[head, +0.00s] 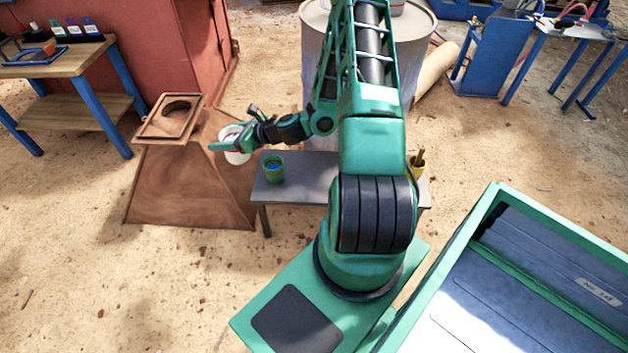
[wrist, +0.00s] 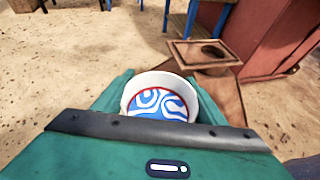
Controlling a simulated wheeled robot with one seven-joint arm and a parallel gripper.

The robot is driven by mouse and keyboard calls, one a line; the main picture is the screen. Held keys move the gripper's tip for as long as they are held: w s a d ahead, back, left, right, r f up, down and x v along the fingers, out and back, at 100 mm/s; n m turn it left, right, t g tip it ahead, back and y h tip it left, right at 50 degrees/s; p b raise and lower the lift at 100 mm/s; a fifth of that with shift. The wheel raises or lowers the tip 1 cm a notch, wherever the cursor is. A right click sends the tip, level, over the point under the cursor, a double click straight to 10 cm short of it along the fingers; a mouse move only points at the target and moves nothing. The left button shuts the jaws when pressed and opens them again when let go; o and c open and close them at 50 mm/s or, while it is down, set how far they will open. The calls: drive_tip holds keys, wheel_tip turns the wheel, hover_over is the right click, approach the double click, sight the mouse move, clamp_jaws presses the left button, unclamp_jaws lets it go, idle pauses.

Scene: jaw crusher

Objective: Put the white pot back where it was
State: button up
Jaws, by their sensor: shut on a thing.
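The white pot (head: 238,156) is held in my gripper (head: 226,146), in the air at the left end of the grey table (head: 300,200). In the wrist view the pot (wrist: 160,86) sits between my green gripper fingers (wrist: 160,100). It has a white rim and a blue and white swirl pattern inside with a thin red edge. My gripper is shut on it. A brown hopper-like stand (head: 185,185) with a square top and round hole is behind and left of the pot. The pot's underside is hidden.
A green pot (head: 273,170) stands on the grey table's left part, and a yellow pot (head: 416,166) stands at its right end. A large pale drum (head: 405,60) is behind the table. A wooden-topped workbench (head: 70,65) stands at the far left. Sandy ground lies open in front.

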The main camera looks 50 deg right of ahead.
drive_tip(key=shift+s+d+f+m+t+h, duration=0.2)
drive_tip(key=shift+s+d+f+m+h, duration=0.85)
drive_tip(key=shift+d+f, duration=3.8)
drive_tip(key=shift+s+d+f+m+t+h, duration=0.3)
drive_tip(key=shift+s+d+f, duration=1.4)
drive_tip(key=shift+d+f, duration=3.15)
drive_tip(key=shift+s+d+f+m+t+h, duration=0.1)
drive_tip(key=shift+s+d+f+m+h, duration=0.9)
drive_tip(key=shift+d+f, duration=3.85)
drive_tip(key=shift+s+a+f+n+y, duration=0.15)
drive_tip(key=shift+s+f+n+y, duration=0.1)
drive_tip(key=shift+s+n, duration=0.15)
drive_tip(key=o, duration=1.5)
drive_tip(key=shift+r, duration=0.1)
